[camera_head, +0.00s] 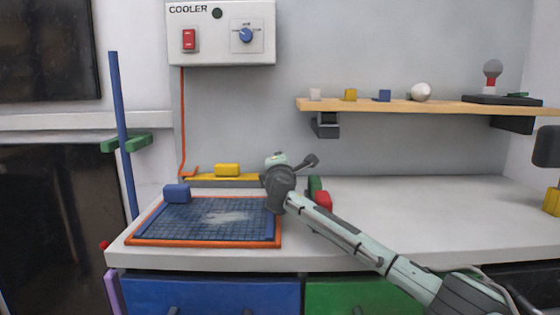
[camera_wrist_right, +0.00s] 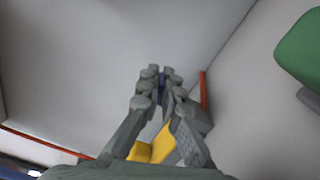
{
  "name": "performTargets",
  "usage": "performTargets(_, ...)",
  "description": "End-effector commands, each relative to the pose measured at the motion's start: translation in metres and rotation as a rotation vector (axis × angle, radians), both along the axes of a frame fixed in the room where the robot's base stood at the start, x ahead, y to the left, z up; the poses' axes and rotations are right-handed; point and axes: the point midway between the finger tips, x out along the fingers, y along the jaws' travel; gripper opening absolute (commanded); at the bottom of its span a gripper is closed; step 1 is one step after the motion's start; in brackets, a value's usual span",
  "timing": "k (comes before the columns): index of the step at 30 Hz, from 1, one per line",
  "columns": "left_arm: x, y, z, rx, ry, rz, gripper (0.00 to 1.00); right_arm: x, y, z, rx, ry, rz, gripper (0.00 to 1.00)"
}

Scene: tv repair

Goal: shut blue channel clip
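A blue block-shaped piece (camera_head: 177,193) sits at the back left corner of the blue gridded mat; it may be the blue channel clip, but I cannot tell whether it is open or shut. My right gripper (camera_head: 279,172) is at the back right corner of the mat, well to the right of that piece. In the right wrist view my right gripper (camera_wrist_right: 160,78) has its fingertips nearly together. A narrow blue strip shows between the tips; I cannot make out what it is. My left gripper is not in view.
A yellow block (camera_head: 227,170) sits on a yellow strip behind the mat (camera_head: 215,238). An orange cable (camera_head: 182,120) hangs from the cooler box (camera_head: 221,50). Green and red (camera_head: 323,201) pieces lie beside my right arm. A blue pole (camera_head: 122,130) stands left.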

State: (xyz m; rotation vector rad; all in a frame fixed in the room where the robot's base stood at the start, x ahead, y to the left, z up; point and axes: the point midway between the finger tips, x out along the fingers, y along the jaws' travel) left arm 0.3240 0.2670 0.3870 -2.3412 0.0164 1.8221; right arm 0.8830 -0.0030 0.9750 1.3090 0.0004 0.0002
Motion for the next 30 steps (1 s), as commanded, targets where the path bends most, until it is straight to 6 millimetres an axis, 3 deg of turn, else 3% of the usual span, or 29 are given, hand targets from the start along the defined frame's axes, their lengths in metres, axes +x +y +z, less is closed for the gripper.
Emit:
performTargets(8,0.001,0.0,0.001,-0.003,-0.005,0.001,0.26,0.0,0.001,0.002,-0.032,0.001,0.0,0.0)
performTargets(12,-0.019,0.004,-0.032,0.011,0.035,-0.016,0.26,0.0,0.003,0.003,-0.095,0.002,-0.001,0.0)
performTargets(18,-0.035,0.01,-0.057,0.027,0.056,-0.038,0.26,0.0,0.01,0.004,-0.236,0.0,-0.001,0.0)
performTargets(30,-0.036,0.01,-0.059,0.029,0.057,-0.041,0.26,0.0,0.021,0.003,-0.51,0.0,-0.001,0.0)
